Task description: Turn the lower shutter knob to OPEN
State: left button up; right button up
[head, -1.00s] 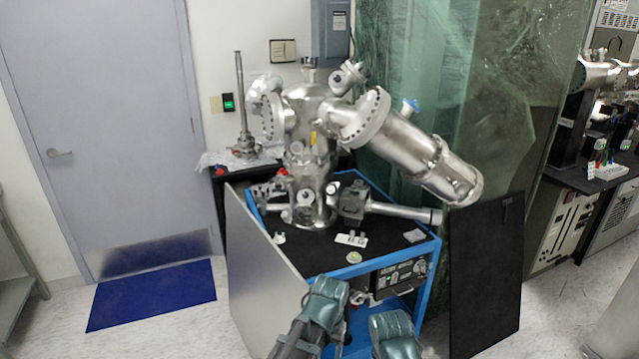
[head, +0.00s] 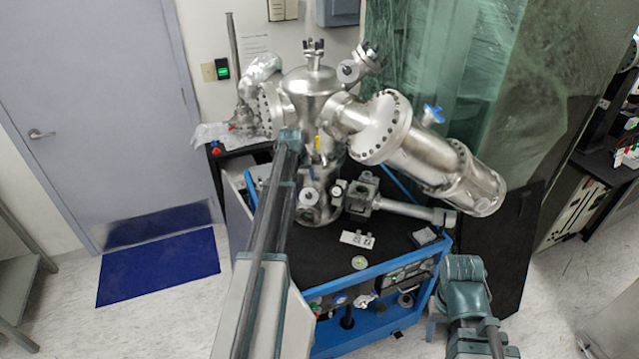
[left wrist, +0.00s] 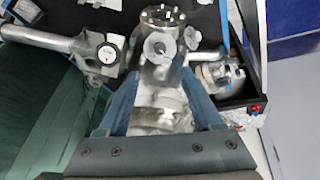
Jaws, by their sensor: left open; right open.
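The steel vacuum chamber (head: 313,105) stands upright on the cart. On its lower part are a round grey knob (head: 310,196) and a small pale-faced dial (head: 339,188). I cannot read any label, nor tell which is the lower shutter knob. My left gripper (head: 289,138) is raised before the chamber, open and empty; its fingers (left wrist: 163,100) appear apart from the knob. My right gripper (head: 462,268) is open and empty at the cart's right front.
The blue-framed cart (head: 400,262) has a black top with a white label plate (head: 357,239) on it. A large steel cylinder (head: 440,160) juts right from the chamber. A dark panel (head: 500,250) stands right of the cart.

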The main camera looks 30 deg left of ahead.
aim_at(308, 195)
pick_arm(q)
jog(key=shift+s, duration=0.1)
jog(key=b+x, duration=1.3)
jog(key=shift+w+f, duration=0.2)
jog(key=shift+f, duration=0.15)
jog(key=shift+c, duration=0.2)
grip_shut()
